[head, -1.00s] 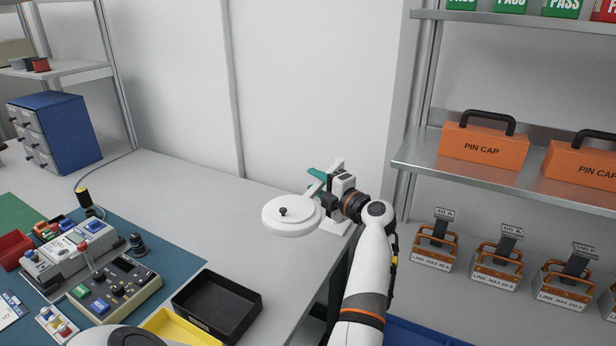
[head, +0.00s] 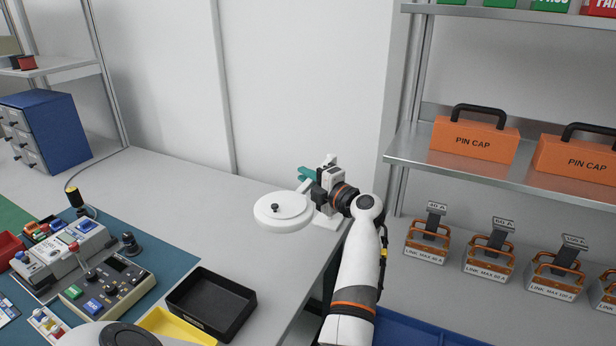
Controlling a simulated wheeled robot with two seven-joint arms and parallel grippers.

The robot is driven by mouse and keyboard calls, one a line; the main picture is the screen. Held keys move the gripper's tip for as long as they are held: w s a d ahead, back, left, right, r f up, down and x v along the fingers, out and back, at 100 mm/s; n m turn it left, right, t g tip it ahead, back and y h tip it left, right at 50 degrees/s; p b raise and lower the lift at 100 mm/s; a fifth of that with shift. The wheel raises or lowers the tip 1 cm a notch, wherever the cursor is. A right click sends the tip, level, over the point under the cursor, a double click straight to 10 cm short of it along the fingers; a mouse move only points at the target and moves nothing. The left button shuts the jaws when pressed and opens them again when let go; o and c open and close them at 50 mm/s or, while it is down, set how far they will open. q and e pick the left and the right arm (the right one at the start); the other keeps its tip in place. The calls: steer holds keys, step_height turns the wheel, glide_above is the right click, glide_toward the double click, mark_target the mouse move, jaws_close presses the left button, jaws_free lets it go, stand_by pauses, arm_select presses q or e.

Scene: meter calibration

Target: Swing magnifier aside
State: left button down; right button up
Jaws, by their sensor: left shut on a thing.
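The magnifier (head: 283,211) stands near the far right edge of the grey bench in the head view. It has a round white head with a small black knob, a teal part behind, and a white stand and base. Its head is over the bench, left of the stand. My left gripper (head: 320,193) is at the magnifier's arm, just right of the round head, and is shut on it. The fingers and the gripped part are partly hidden by the gripper body. My right gripper is not in view.
A black tray (head: 211,305) and a yellow tray (head: 177,325) sit at the front of the bench. Meter devices (head: 107,287) stand on a blue mat at left. Shelves with orange PIN CAP boxes (head: 474,137) stand at right. The bench between mat and magnifier is clear.

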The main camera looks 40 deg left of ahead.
arm_select(q)
steer(key=w+a+m+t+h+p, duration=0.4)
steer(key=a+m+t+h+p, duration=0.6)
steer(key=m+t+p, duration=0.2)
steer(key=t+p, duration=0.2)
steer(key=shift+a+r+t, duration=0.15)
steer(key=shift+a+t, duration=0.2)
steer(key=shift+t, duration=0.05)
steer(key=shift+w+r+h, duration=0.1)
steer(key=shift+h, duration=0.2)
steer(key=c, duration=1.6)
jaws_free()
steer(key=shift+o, duration=1)
steer(key=shift+w+f, duration=0.15)
steer(key=shift+f, duration=0.05)
